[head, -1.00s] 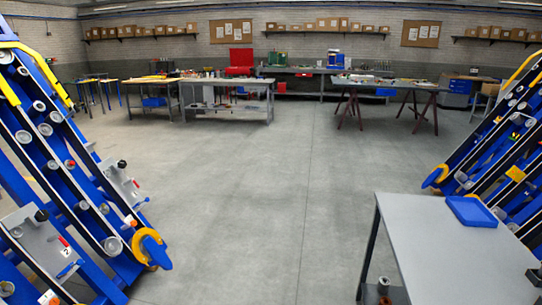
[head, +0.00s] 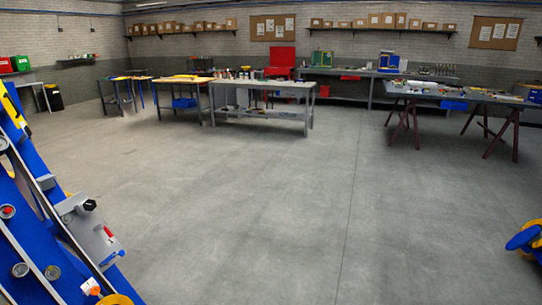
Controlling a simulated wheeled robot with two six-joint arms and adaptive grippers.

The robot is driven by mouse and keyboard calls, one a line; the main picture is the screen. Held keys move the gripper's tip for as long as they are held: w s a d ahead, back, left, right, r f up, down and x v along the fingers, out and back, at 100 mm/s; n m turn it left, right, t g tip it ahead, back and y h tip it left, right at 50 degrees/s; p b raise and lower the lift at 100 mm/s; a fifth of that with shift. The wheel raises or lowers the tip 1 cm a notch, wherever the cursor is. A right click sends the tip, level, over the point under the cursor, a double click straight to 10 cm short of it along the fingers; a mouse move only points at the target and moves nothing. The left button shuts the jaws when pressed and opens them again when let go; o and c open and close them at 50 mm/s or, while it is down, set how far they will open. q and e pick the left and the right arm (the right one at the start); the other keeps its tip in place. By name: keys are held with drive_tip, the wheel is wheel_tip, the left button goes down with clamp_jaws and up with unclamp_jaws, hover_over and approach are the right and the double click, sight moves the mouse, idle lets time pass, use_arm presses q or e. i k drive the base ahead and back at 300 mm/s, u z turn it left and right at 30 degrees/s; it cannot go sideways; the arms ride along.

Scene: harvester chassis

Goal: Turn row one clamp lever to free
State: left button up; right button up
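A blue harvester chassis (head: 40,255) fills the lower left corner of the head view, cut off by the frame edge. A grey plate (head: 92,230) is mounted on its sloping side. It carries a black knob (head: 89,205), a small red and white tag (head: 109,232) and a blue handle-like part (head: 111,258). I cannot tell for sure which part is the row one clamp lever, nor read a row number. Neither of my grippers is in view.
Open concrete floor (head: 250,220) lies ahead. Workbenches (head: 262,110) and a trestle table (head: 460,97) stand along the far side. A blue and yellow machine part (head: 528,240) shows at the right edge. A black bin (head: 54,97) stands far left.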

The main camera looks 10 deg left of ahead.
sight(103, 225)
drive_tip(key=u, duration=0.2)
drive_tip(key=i, duration=1.35)
drive_tip(key=u, duration=0.85)
drive_tip(key=i, duration=1)
drive_tip(key=u, duration=1.5)
drive_tip(key=i, duration=1)
drive_tip(key=u, duration=0.7)
